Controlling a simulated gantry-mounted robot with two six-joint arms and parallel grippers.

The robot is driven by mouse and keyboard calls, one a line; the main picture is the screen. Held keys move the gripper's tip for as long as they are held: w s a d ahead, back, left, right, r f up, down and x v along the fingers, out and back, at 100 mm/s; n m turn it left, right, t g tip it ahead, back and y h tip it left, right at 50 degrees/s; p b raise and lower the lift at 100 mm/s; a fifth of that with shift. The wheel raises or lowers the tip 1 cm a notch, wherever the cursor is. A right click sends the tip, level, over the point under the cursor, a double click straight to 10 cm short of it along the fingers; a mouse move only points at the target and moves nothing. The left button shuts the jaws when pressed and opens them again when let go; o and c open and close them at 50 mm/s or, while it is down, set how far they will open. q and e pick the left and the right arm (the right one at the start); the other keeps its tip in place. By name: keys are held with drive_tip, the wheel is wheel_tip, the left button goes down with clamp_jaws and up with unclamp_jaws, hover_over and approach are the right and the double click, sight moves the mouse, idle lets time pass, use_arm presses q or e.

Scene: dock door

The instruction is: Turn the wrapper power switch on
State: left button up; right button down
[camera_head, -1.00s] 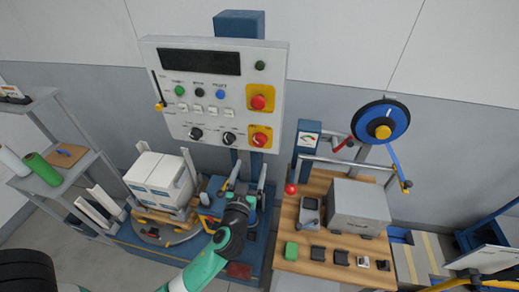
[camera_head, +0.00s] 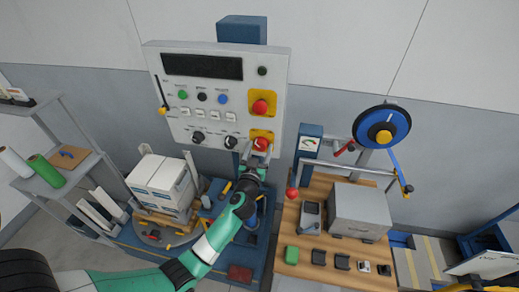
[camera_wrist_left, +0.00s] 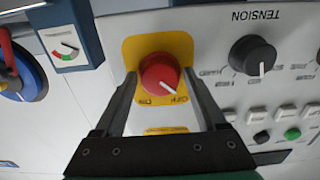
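The wrapper power switch (camera_head: 262,144) is a red rotary knob on a yellow plate at the lower right of the control panel (camera_head: 180,62). In the left wrist view the knob (camera_wrist_left: 160,73) appears upside down, and its white pointer line points toward the label that looks like OFF; the other label looks like ON. My left gripper (camera_head: 258,158) is at the panel just below the knob. In the left wrist view the left gripper (camera_wrist_left: 161,78) is open, with one finger on each side of the knob and small gaps visible. My right gripper is not in view.
A red emergency button (camera_head: 260,107) sits above the switch. Black dials (camera_head: 231,142) are to its left. A gauge box (camera_head: 310,142) stands to the right, near a bench with a grey box (camera_head: 358,208). White cartons (camera_head: 160,183) stand on the turntable below the panel.

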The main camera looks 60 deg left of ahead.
use_arm(q)
drive_tip(key=c, duration=1)
drive_tip(key=shift+m, duration=0.4)
drive_tip(key=shift+c, duration=0.2)
drive_tip(key=m, duration=0.2)
drive_tip(key=shift+m+b, duration=0.3)
drive_tip(key=shift+b, duration=0.05)
drive_tip(key=m, duration=0.4)
drive_tip(key=shift+m, duration=0.3)
drive_tip(key=m, duration=0.4)
drive_tip(key=shift+p, duration=0.3)
drive_tip(key=m+p, duration=0.1)
drive_tip(key=m, duration=0.5)
